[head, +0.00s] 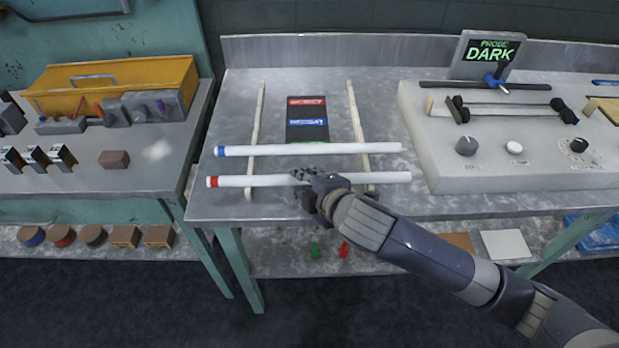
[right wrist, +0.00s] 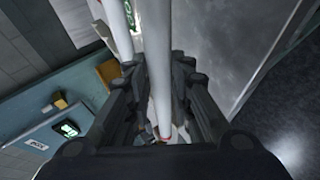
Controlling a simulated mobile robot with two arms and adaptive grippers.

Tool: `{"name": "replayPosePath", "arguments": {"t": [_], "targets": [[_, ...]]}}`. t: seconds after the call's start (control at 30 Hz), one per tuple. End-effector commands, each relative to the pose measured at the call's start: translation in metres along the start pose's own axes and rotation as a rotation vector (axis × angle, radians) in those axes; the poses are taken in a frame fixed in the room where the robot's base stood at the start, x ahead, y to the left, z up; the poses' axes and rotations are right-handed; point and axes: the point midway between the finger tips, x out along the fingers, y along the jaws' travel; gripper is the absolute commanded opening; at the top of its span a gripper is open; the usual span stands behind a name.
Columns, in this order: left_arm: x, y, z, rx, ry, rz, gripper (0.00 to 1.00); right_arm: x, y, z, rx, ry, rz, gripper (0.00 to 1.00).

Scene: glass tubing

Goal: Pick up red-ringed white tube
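The red-ringed white tube (head: 250,181) lies level across two pale wooden rails near the front of the metal bench. Its red ring is at the left end. My right gripper (head: 306,178) is at the tube's middle, coming from the front right. In the right wrist view the tube (right wrist: 156,60) runs between the two fingers (right wrist: 158,80), with its red ring low in the picture. The fingers lie close along both its sides; whether they press on it cannot be told. My left gripper is out of view.
A blue-ringed white tube (head: 300,149) lies parallel just behind, on the same rails (head: 356,112). A red and blue labelled panel (head: 307,130) is between the rails. A grey probe unit (head: 540,150) with a DARK display (head: 488,55) stands right. A side bench (head: 90,180) holds a yellow toolbox (head: 150,82).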

Motion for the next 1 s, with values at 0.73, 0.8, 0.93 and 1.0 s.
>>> {"name": "replayPosePath", "arguments": {"t": [0.73, 0.8, 0.93, 1.0], "targets": [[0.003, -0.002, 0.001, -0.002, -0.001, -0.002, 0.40, -0.020, 0.032, -0.008, -0.001, 0.000, 0.004, 0.00], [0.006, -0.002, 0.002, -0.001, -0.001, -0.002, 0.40, -0.030, 0.023, 0.002, -0.001, -0.003, -0.001, 0.00], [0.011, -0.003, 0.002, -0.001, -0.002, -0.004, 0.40, -0.057, 0.012, 0.016, -0.001, -0.003, -0.002, 0.00], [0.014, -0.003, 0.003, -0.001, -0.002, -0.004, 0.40, -0.074, 0.007, 0.025, -0.002, -0.005, -0.001, 0.00]]}}
